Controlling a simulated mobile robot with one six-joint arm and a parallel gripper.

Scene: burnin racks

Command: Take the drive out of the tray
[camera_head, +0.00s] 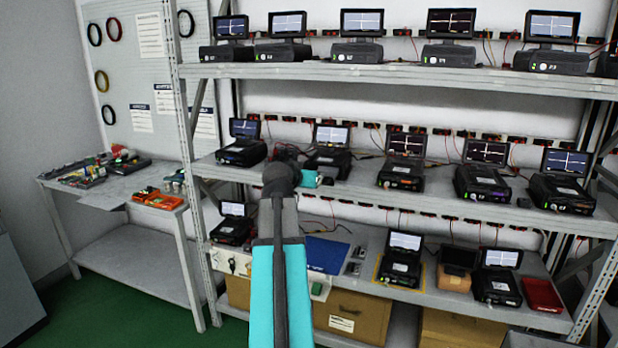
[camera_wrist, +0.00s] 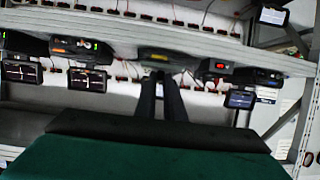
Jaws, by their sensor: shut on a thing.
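My gripper (camera_wrist: 160,77) reaches forward in the wrist view, where the picture hangs upside down. Its two dark fingers are close together, shut on a small dark piece at their tips, which I take to be the drive. The tips are at the front of a dark tester (camera_wrist: 158,54) with a small green-yellow light. The drive's outline and the tray it sits in are mostly hidden by the fingers, and I cannot tell how far in it is. In the head view my arm reaches to the middle shelf, beside the second tester from the left (camera_head: 327,160).
Neighbouring testers (camera_wrist: 74,48) and (camera_wrist: 220,67) stand on both sides of the fingers. The middle shelf edge (camera_head: 430,204) runs below.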

